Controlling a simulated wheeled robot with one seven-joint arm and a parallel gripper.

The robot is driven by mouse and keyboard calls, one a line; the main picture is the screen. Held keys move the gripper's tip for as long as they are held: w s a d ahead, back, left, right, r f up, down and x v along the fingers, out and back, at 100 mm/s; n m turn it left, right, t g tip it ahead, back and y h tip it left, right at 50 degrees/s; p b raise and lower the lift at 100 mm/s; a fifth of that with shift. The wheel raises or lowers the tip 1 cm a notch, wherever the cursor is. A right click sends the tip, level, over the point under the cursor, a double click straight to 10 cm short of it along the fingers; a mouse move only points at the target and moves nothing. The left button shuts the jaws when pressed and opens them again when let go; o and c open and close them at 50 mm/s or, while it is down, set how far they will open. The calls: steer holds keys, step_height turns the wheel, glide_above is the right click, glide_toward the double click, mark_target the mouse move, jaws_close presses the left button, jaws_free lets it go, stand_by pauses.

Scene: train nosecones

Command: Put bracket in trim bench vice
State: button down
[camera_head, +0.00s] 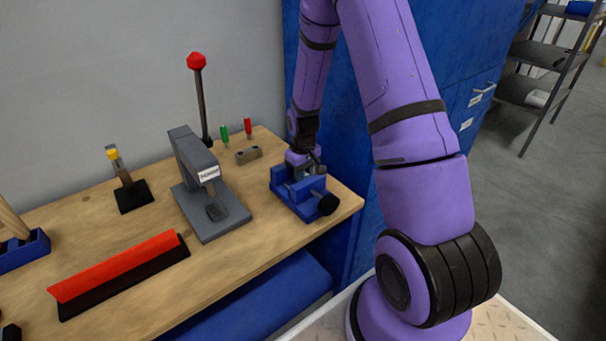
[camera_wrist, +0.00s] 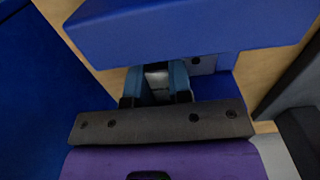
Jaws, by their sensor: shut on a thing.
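The blue trim bench vice (camera_head: 290,203) stands at the right end of the wooden bench, with a black knob at its front right. My gripper (camera_head: 304,172) is down at the top of the vice. In the wrist view, my gripper (camera_wrist: 158,88) is shut on a small light-grey piece, which I take to be the bracket (camera_wrist: 157,80). Only a strip of it shows between the fingers. The vice's blue body (camera_wrist: 190,28) lies just beyond the fingertips. I cannot tell whether the bracket is seated between the vice jaws; the head view hides the contact.
A grey press (camera_head: 190,155) with a red-knobbed lever stands left of the vice. Behind are a grey block with holes (camera_head: 248,155) and green and red-handled tools. A red and black bar (camera_head: 120,270) lies at front left. A blue cabinet (camera_head: 355,130) stands behind my arm.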

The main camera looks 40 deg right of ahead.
steer(key=shift+f, duration=0.15)
steer(key=c, duration=1)
jaws_free()
steer(key=shift+c, duration=0.2)
steer(key=s+a+r+t, duration=0.1)
steer(key=s+a+r, duration=0.1)
steer(key=r, duration=0.9)
steer(key=s+a+r, duration=0.1)
steer(key=a+r, duration=0.1)
steer(key=r, duration=0.8)
steer(key=s+a+r+t, duration=0.2)
steer(key=s+a+r, duration=0.2)
steer(key=s+r, duration=0.4)
steer(key=s+a+r+t, duration=0.2)
steer(key=s+a+r, duration=0.3)
steer(key=s, duration=1)
steer(key=shift+s+r, duration=0.3)
steer(key=shift+r, duration=1.55)
